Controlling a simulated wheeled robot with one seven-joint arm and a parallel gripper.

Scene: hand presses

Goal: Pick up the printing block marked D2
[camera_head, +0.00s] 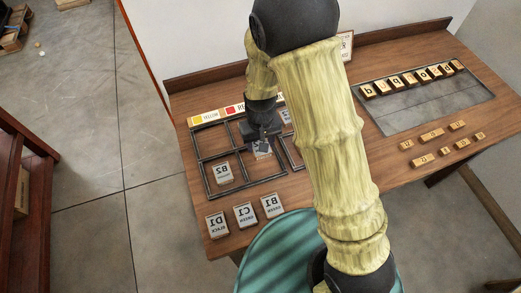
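My gripper (262,143) points down over the dark compartmented frame (208,194) on the wooden table. A pale block (262,153) shows directly under the fingers, in a middle compartment. Its marking is mostly covered, so I cannot read whether it is D2. I cannot tell whether the fingers are around it or just above it. Another pale block (286,117) shows partly behind the gripper, its mark unreadable. No visible label clearly reads D2. A block marked B2 (222,173) lies in the frame's near left compartment.
Blocks marked D1 (217,224), C1 (245,215) and B1 (272,206) lie along the table's near edge. A grey tray (425,108) with a row of letter blocks and several small wooden blocks (432,134) are at right. My arm hides the table's middle.

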